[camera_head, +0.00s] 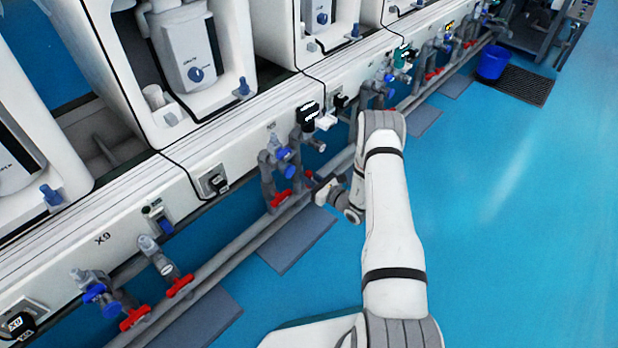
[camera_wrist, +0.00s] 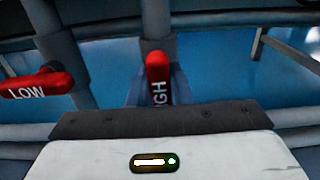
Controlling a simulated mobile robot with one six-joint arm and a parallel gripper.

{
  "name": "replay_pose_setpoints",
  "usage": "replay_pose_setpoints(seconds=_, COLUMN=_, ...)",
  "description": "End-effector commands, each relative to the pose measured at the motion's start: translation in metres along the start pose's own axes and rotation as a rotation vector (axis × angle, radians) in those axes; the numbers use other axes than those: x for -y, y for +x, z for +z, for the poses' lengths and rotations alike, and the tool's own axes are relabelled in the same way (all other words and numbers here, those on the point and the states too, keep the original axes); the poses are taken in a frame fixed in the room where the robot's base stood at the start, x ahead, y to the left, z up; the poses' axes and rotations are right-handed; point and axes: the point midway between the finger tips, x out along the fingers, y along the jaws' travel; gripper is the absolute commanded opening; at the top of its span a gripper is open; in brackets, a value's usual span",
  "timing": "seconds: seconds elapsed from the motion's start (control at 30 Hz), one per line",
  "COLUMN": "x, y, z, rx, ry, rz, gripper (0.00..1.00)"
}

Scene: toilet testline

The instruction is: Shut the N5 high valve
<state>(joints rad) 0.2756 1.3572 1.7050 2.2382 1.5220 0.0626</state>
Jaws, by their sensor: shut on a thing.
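The high valve's red handle (camera_wrist: 157,72) stands near the middle of the wrist view, with the end of its "HIGH" lettering readable. Its lower part is hidden by my gripper body. My gripper (camera_wrist: 158,95) is shut on this handle, with a dark finger on either side. The red "LOW" handle (camera_wrist: 38,86) lies sideways to the left, apart from the fingers. In the head view, my gripper (camera_head: 316,186) is at the pipes below the bench, and a red low handle (camera_head: 281,198) shows just left of it. The N5 label cannot be read.
Grey pipes run along the bench front. Blue valve knobs (camera_head: 285,153) sit above the red handles. A blue bucket (camera_head: 492,62) stands far right. The blue floor on the right is clear.

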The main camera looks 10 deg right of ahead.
Motion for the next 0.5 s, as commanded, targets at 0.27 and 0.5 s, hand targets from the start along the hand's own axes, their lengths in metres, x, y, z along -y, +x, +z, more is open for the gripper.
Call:
replay_pose_setpoints(seconds=0.27, x=0.0001, y=0.0001, z=-0.0002, rx=0.0, ry=0.047, rz=0.001, gripper=0.0)
replay_pose_setpoints(seconds=0.5, x=0.0017, y=0.0002, z=-0.0003, rx=-0.001, ry=0.192, rz=0.001, gripper=0.0)
